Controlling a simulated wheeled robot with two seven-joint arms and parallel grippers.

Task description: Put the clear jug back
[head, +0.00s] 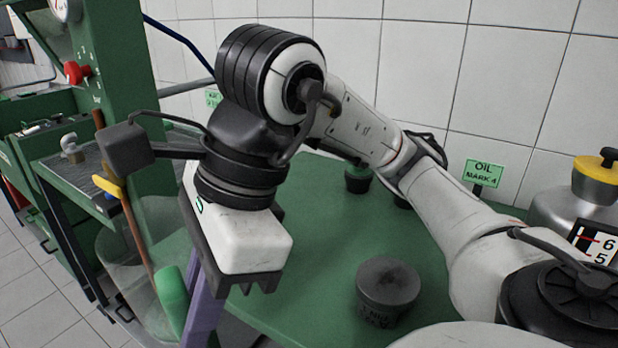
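A clear, see-through vessel (112,262), apparently the clear jug, is at the lower left beside the green table (330,240). Its outline is faint, and I cannot tell what supports it. A green grip-like part (173,301) shows at its right side, at the lower end of a brown rod. My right arm comes in from the right and bends over the table. Its gripper (232,290) points down at the table's left edge, just right of the vessel. The fingertips are not clearly visible, so neither their opening nor any contact shows. My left gripper is not in view.
A dark round lidded pot (388,290) stands on the table's front. A green OIL MARK 4 sign (484,173) stands at the back. A steel can with a yellow lid (594,181) is at the right. A green machine column (118,65) rises at the left.

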